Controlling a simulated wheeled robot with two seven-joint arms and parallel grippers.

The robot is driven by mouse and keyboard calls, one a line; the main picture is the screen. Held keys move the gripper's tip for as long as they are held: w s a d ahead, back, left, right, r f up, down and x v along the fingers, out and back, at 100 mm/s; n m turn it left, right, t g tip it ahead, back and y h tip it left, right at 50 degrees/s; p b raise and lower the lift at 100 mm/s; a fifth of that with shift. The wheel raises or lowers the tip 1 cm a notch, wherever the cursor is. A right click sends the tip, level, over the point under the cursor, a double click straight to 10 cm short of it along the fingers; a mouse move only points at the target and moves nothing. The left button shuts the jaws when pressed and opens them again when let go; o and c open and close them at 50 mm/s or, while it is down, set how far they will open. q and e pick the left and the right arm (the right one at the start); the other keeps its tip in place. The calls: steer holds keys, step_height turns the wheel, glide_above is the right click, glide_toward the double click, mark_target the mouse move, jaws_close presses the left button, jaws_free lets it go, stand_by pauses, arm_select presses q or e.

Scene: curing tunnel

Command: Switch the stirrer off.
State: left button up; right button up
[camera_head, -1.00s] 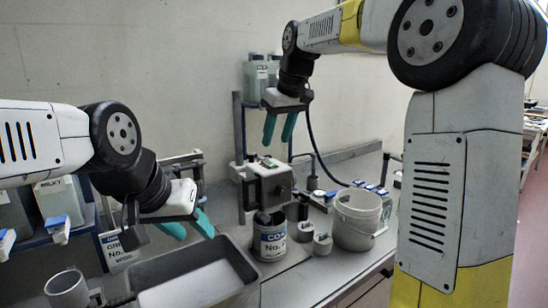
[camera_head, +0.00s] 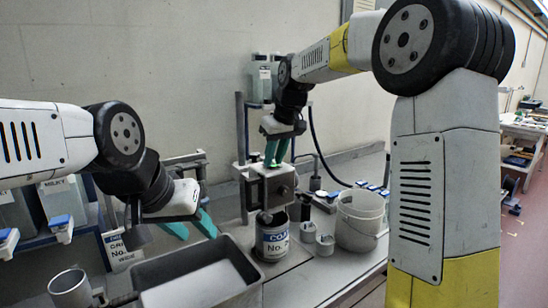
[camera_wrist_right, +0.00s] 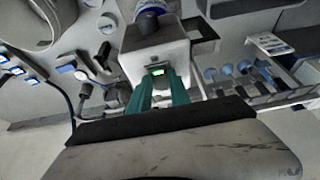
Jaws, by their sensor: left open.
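The stirrer is a light box-shaped unit (camera_head: 268,188) mounted on a post on the bench, above a can (camera_head: 272,238). Its small switch (camera_wrist_right: 156,70) glows green in the right wrist view. My right gripper (camera_head: 275,158) points down at the top of the stirrer unit. Its teal fingers (camera_wrist_right: 160,82) are apart, with a narrow gap and nothing between them, and their tips are close to the green switch. I cannot tell whether they touch it. My left gripper (camera_head: 194,229) is open and empty, over the bench near the grey tray (camera_head: 163,264).
A white bucket (camera_head: 360,222) and small grey pots (camera_head: 324,245) stand right of the can. A black cable (camera_head: 318,150) curves behind the stirrer. Bottles (camera_head: 262,78) stand on a shelf behind it. A grey mug (camera_head: 70,288) is at the front left.

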mark_target(275, 166)
jaws_close()
steer(key=shift+w+a+g+h, duration=0.3)
steer(key=shift+g+h, duration=0.1)
steer(key=shift+g, duration=0.2)
steer(key=shift+r+g+h, duration=0.15)
steer(key=shift+g+h, duration=0.25)
steer(key=shift+g, duration=0.1)
steer(key=o, duration=0.7)
jaws_free()
steer(key=shift+o, duration=0.2)
step_height(275, 166, up, 8)
steer(key=shift+s+d, duration=0.35)
